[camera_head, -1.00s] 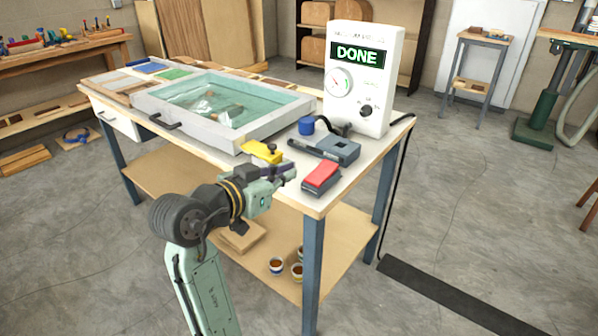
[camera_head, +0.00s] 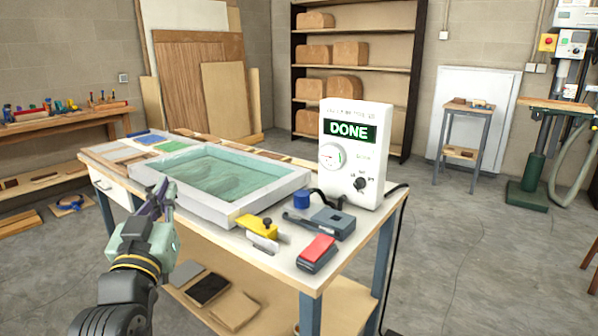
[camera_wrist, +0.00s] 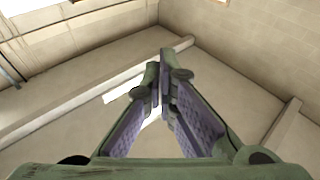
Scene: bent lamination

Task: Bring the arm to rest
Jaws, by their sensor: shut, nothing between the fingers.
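My gripper (camera_head: 162,196) is raised at the left front corner of the workbench (camera_head: 285,262) in the head view, pointing upward. It is apart from the bench and holds nothing. In the wrist view my gripper (camera_wrist: 162,80) shows its two purple-padded fingers close together at the tips, with the ceiling beyond them.
On the bench stand a grey-framed tray with a green membrane (camera_head: 295,186), a white control box (camera_head: 357,150) reading DONE, a yellow tool (camera_head: 256,226), a grey clamp-like device (camera_head: 333,222) and a red-topped block (camera_head: 317,250). The floor to the right is mostly clear.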

